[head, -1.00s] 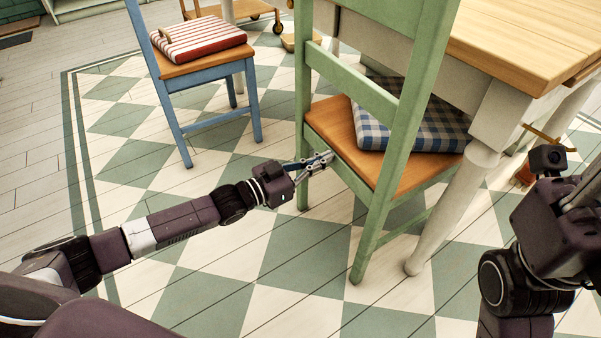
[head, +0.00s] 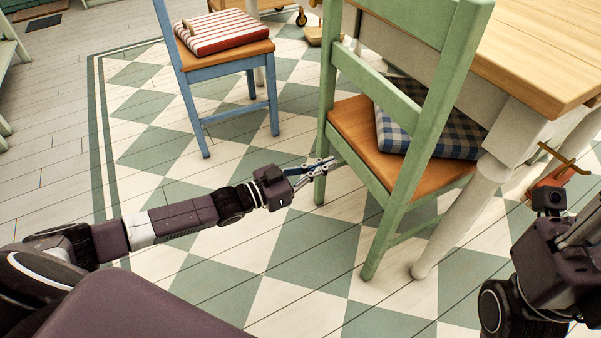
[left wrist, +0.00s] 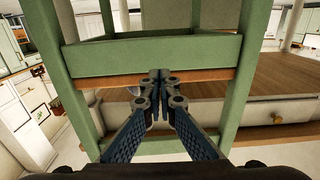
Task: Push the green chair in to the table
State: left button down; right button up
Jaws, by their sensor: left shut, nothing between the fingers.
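The green chair (head: 377,190) stands upright at the table (head: 560,50), its orange-brown seat partly beneath the tabletop edge. A blue checked cushion (head: 440,135) lies on the seat. My left gripper (head: 332,162) is shut and empty, at the chair's left back upright near seat height. In the left wrist view, the shut fingertips (left wrist: 160,75) point between the uprights at the chair's back (left wrist: 150,55), in front of the seat edge. Whether they touch it I cannot tell. My right gripper (head: 585,235) is at the right edge, its fingers cut off or unclear.
A blue chair (head: 195,75) with a red striped cushion (head: 220,32) stands at the back left. A white table leg (head: 455,215) stands right beside the green chair. An orange-brown object (head: 553,177) shows beyond it. The checkered floor in front is clear.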

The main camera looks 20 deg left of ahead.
pick_arm(q)
jog(key=shift+p+v, duration=0.9)
jog(key=shift+v, duration=1.6)
jog(key=shift+d, duration=0.1)
